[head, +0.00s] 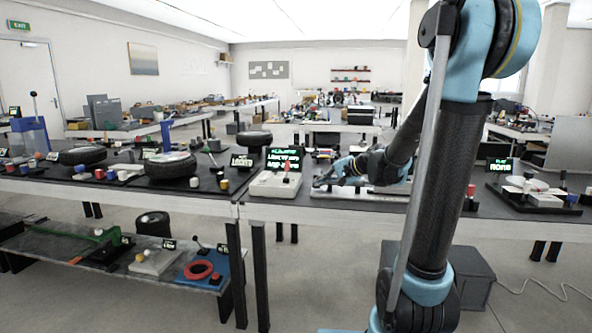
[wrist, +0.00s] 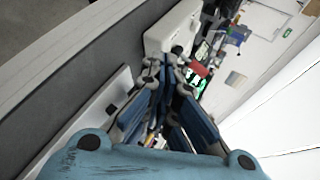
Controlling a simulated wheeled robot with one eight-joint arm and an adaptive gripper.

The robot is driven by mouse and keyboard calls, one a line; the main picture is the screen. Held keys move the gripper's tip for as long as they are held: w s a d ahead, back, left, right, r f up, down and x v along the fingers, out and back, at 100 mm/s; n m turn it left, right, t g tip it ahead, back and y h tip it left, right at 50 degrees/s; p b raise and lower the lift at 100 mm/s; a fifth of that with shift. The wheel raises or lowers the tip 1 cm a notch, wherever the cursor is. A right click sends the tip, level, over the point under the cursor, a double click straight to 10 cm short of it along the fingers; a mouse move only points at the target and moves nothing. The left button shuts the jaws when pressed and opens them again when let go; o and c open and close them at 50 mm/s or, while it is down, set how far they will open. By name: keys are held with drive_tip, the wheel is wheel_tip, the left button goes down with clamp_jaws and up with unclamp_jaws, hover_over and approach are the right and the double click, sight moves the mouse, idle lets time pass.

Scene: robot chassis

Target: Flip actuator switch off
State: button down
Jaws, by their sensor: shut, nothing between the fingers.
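A white switch box (head: 273,185) stands on the dark bench top, with a small red-tipped lever (head: 286,166) standing up from it. A black sign with green lettering stands behind it; I cannot read it surely. In the wrist view the white box (wrist: 168,32) is just beyond my fingertips, and the red lever tip (wrist: 199,69) shows beside the fingers. My gripper (head: 318,182) is shut and empty, low over the bench just right of the box. Its fingers also show in the wrist view (wrist: 166,64). I cannot tell whether they touch the lever.
A white plate (head: 345,192) lies under my gripper along the bench edge. Tyres (head: 170,165) and small coloured parts lie on the bench to the left. Another board with a sign (head: 535,198) is at the right. The floor in front is clear.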

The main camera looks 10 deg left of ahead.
sight(287, 166)
drive_tip(key=w+a+r+m+t+y, duration=0.1)
drive_tip(key=w+a+m+t+y, duration=0.1)
drive_tip(key=w, duration=1)
drive_tip(key=shift+a+r+m+t+y, duration=0.15)
drive_tip(key=shift+a+m+t+y, duration=0.15)
drive_tip(key=shift+a+m, duration=0.7)
drive_tip(key=shift+d, duration=0.15)
drive_tip(key=x, duration=1)
drive_tip(key=shift+s, duration=0.1)
drive_tip(key=shift+s+r, duration=0.1)
